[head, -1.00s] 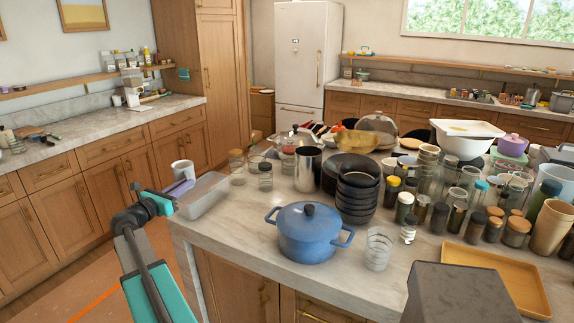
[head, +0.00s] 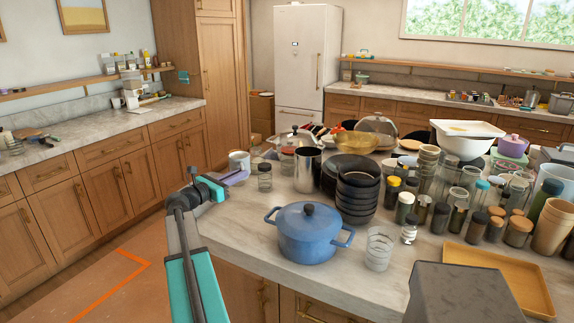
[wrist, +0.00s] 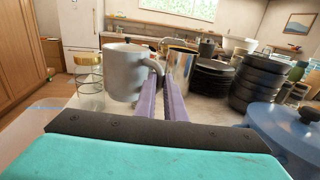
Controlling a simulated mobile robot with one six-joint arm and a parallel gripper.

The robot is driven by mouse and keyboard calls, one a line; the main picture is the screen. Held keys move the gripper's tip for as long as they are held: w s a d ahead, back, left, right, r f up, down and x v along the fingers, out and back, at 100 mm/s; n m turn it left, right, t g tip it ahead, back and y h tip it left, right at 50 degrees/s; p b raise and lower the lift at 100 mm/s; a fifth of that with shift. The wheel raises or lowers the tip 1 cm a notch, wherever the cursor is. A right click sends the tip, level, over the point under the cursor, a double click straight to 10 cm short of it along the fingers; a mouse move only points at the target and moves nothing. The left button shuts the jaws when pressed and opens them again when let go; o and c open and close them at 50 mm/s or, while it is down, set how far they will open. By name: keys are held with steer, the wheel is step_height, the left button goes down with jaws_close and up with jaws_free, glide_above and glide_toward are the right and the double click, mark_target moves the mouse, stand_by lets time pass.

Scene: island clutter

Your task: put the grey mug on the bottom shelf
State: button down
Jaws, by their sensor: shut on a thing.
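The grey mug (head: 239,160) is upright at the tip of my gripper (head: 234,178), over the island's left back corner in the head view. In the wrist view the mug (wrist: 125,74) hangs left of the two purple fingers (wrist: 168,90), with its handle between or against the fingertips. My gripper is shut on the mug by its handle. The exact contact is partly hidden. A wooden wall shelf (head: 60,88) runs above the left counter and another (head: 440,67) above the back counter. I cannot tell which one is the bottom shelf.
The island (head: 225,237) is crowded with a blue pot (head: 307,238), black bowls (head: 357,192), a steel canister (head: 307,170) and several jars. A gold-lidded jar (wrist: 89,83) stands close left of the mug in the wrist view. Floor at left is open.

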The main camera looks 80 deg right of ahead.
steer(key=shift+f, duration=0.1)
steer(key=shift+f+p, duration=0.5)
steer(key=shift+f, duration=2.55)
steer(key=shift+f+p, duration=0.3)
steer(key=shift+f, duration=1.55)
steer(key=c, duration=1.8)
jaws_free()
steer(key=shift+f, duration=0.1)
steer(key=shift+c, duration=0.2)
steer(key=b+v, duration=0.2)
steer(key=v, duration=0.9)
steer(key=shift+w+a, duration=0.25)
steer(key=shift+a, duration=0.25)
